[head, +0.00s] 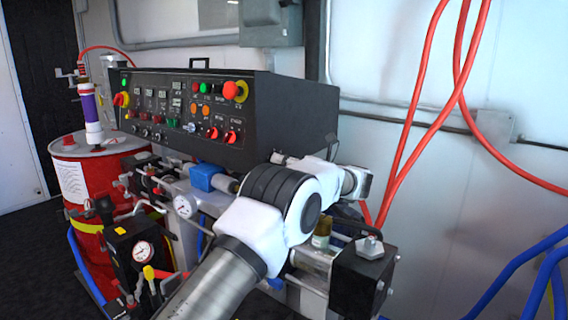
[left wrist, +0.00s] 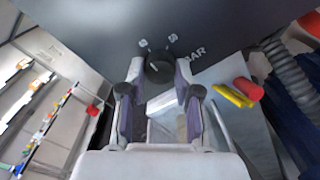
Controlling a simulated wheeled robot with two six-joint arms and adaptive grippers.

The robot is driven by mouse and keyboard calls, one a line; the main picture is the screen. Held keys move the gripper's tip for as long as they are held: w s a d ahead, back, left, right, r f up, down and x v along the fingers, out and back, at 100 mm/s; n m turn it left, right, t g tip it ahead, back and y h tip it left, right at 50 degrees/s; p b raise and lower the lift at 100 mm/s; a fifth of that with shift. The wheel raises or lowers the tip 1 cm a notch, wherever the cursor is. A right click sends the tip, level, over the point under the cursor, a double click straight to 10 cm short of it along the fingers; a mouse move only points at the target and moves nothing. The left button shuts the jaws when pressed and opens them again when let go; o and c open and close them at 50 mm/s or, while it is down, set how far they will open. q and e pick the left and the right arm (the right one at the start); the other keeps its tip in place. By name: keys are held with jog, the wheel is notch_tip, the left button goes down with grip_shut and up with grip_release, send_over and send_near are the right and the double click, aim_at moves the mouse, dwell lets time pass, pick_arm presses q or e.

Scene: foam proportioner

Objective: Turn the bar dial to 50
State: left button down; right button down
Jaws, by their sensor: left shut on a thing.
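The bar dial (left wrist: 158,68) is a small black round knob on a dark panel, with a white pointer line toward the upper left. White markings sit around it, too small to read surely, and the letters "BAR" are at its right. My left gripper (left wrist: 159,75) has one finger on each side of the knob and is shut on it. In the head view my left arm reaches up to the side of the black control box (head: 296,108); its wrist hides the fingers and the dial there. My right gripper is out of view.
The control box front holds several buttons and knobs, including a red emergency knob (head: 230,91). A red barrel (head: 90,215) stands at left. Pipes, a pressure gauge (head: 183,206) and a black block (head: 362,275) lie below the box. Red hoses (head: 455,95) hang at right.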

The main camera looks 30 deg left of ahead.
pick_arm(q)
jog(key=shift+r+m+p, duration=0.2)
jog(key=shift+m+p, duration=2.75)
jog(key=shift+m, duration=2.75)
jog(key=c, duration=0.8)
grip_release()
jog(key=shift+a+f, duration=0.1)
jog(key=d, duration=1.2)
jog(key=shift+s, duration=0.45)
